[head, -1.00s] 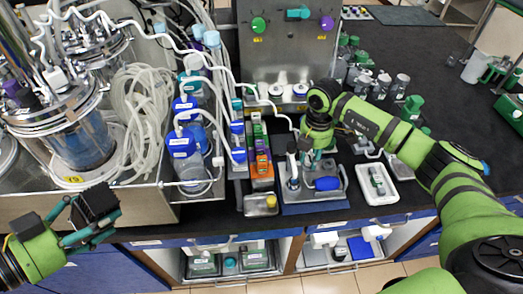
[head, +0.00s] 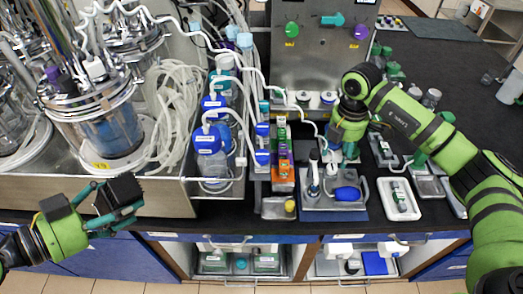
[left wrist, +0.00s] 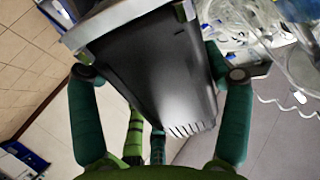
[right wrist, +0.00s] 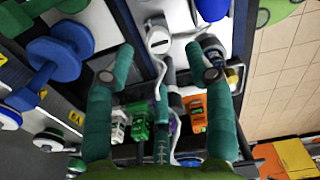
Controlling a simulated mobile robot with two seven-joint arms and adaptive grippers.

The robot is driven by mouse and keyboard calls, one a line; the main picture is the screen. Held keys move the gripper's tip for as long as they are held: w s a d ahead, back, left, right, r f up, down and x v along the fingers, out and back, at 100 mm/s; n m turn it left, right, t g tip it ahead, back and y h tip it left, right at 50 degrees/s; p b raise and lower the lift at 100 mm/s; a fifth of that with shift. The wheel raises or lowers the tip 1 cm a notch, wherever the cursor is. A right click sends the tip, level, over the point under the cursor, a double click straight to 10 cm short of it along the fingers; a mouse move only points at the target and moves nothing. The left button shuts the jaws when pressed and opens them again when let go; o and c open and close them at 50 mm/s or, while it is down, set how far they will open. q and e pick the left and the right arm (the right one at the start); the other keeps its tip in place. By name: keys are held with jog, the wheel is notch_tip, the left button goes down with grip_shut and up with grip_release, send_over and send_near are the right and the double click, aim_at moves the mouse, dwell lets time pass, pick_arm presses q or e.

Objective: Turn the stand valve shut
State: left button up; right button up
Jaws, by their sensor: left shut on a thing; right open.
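A small stand on a grey tray (head: 318,202) lies on a blue mat at the bench front, with an upright white-and-dark piece (head: 313,180) and a blue bulb (head: 347,194). My right gripper (head: 336,152) points down just behind it; its fingers look open in the right wrist view (right wrist: 160,76). A white slotted round cap (right wrist: 158,41) shows just beyond the fingertips, with a thin clear tube between the fingers. I cannot tell which part is the valve or whether anything is touched. My left gripper (head: 122,197) is shut on a dark block (left wrist: 160,75), held at the bench's front left.
A reactor vessel (head: 103,115) and coiled tubing (head: 170,110) stand left. Blue-capped bottles (head: 211,150) and a rack of coloured items (head: 283,165) are left of the stand. A white tray (head: 399,200) lies to its right. A steel panel with knobs (head: 325,60) stands behind.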

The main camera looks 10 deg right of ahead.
aim_at(333, 168)
pick_arm(q)
jog(key=shift+r, duration=0.15)
pick_arm(e)
notch_tip(333, 168, up, 6)
jog(key=shift+f, duration=0.1)
jog(key=shift+f, duration=0.1)
dwell(0.4)
